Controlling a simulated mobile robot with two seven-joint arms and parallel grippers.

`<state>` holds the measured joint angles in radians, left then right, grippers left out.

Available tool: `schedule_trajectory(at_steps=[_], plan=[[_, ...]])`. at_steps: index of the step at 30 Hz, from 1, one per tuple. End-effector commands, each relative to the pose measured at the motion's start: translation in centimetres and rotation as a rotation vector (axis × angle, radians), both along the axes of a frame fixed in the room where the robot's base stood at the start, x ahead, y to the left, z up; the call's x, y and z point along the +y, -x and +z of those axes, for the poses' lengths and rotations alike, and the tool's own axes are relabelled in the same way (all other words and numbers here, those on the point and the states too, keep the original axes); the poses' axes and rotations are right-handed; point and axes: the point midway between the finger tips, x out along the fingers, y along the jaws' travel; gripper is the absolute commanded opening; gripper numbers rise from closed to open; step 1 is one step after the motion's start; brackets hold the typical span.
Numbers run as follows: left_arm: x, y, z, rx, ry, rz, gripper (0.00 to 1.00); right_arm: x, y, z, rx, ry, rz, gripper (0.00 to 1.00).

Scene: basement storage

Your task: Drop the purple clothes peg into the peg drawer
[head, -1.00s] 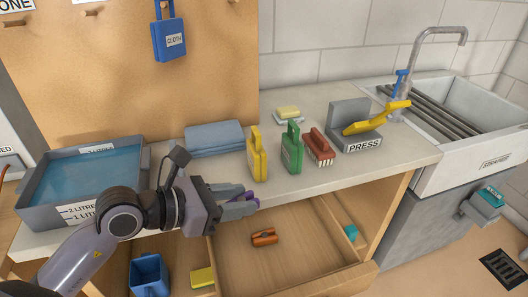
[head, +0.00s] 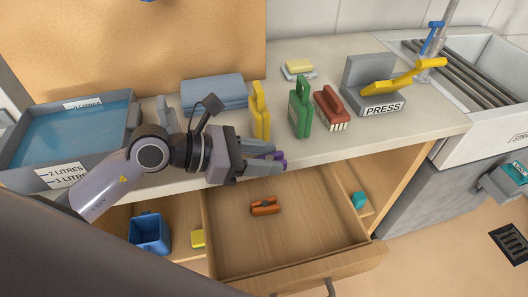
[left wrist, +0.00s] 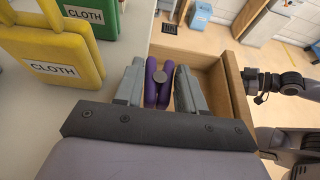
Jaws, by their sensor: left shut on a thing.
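The purple peg (head: 281,158) is held between the fingertips of my left gripper (head: 266,160). In the left wrist view the purple peg (left wrist: 158,82) sits between the two grey fingers of my left gripper (left wrist: 159,90), its prongs side by side. The peg drawer (head: 320,262) is pulled out below the counter, and an orange-brown peg (head: 264,205) lies in it. My left gripper appears near the counter's front edge, above the back of the drawer. My right gripper (left wrist: 260,97) seems to show small at the right of the left wrist view; its jaws are unclear.
The yellow (head: 259,112) and green (head: 299,108) cloth-labelled objects and a red brush (head: 331,110) stand on the counter behind my gripper. A blue bin (head: 149,233) and a yellow block (head: 198,239) lie left of the drawer, a teal block (head: 359,200) right.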

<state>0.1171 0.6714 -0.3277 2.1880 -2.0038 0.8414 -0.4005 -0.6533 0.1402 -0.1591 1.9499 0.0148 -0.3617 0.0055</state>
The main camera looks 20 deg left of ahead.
Motion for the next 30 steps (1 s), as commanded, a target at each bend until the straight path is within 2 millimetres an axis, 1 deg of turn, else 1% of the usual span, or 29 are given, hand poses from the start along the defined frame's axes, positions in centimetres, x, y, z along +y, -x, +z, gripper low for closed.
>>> schedule_trajectory(at_steps=[1, 3, 8, 12, 13, 15, 25, 30], plan=[[0.0, 0.0, -0.9, -0.001, 0.001, 0.001, 0.11, 0.1, 0.0, -0.7, 0.003, -0.003, 0.0, 0.43], [0.0, 0.0, -1.2, -0.001, 0.001, 0.001, 0.11, 0.2, -0.1, -0.7, 0.003, -0.006, 0.001, 0.43], [0.0, 0.0, -1.2, -0.002, 0.0, 0.001, 0.11, 0.4, -0.6, 0.0, -0.009, -0.011, 0.004, 0.43], [0.0, 0.0, -1.2, -0.002, 0.0, 0.001, 0.11, 0.5, -0.6, 0.1, -0.01, -0.011, 0.005, 0.43], [0.0, 0.0, -1.2, -0.002, 0.0, 0.001, 0.49, 0.5, -0.6, 0.1, -0.01, -0.011, 0.005, 0.43], [0.0, 0.0, -1.2, -0.002, 0.0, 0.001, 0.69, 0.5, -0.6, 0.1, -0.01, -0.011, 0.005, 0.43], [0.2, 0.1, -1.1, -0.002, 0.0, 0.001, 0.69, 0.5, -0.5, -0.1, -0.008, -0.011, 0.005, 0.43], [1.4, 0.9, -0.7, 0.0, -0.003, 0.001, 0.69, 0.5, -0.5, -0.4, -0.007, -0.011, 0.006, 0.43]])
